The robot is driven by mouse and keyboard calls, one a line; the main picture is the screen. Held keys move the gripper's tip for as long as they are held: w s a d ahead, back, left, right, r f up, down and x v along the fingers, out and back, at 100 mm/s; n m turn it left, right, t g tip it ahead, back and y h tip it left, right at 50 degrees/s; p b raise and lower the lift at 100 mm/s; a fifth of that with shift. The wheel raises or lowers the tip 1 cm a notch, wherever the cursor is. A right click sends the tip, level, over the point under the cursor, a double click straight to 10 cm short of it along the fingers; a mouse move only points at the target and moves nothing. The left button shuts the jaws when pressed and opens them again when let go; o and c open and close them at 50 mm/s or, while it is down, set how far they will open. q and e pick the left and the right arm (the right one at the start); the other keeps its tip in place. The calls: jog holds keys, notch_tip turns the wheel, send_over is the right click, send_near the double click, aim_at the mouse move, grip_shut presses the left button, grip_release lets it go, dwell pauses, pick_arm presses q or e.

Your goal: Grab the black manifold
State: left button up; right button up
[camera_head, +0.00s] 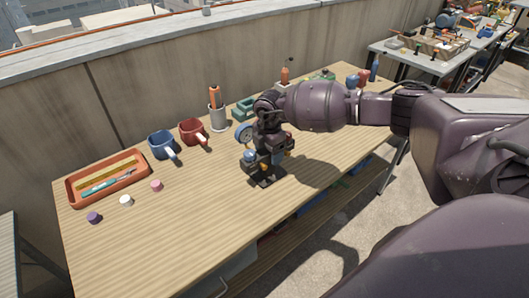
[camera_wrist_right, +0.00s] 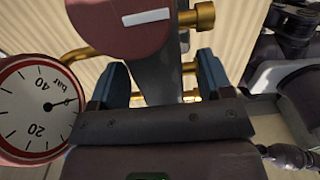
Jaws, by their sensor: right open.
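The black manifold shows in the right wrist view as a dark bar (camera_wrist_right: 158,78) with brass fittings and a red-rimmed pressure gauge at the left. My right gripper (camera_head: 266,163) is over the wooden table. In the wrist view its two blue-grey fingers (camera_wrist_right: 160,80) are open, one on each side of the dark bar; I cannot tell whether they touch it. My left gripper is not in view.
Several small caps lie in front of the tray.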

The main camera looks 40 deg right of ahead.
jog(key=shift+f, duration=0.25)
dwell(0.4)
grip_shut()
jog(key=shift+w+r, duration=0.1)
dwell(0.4)
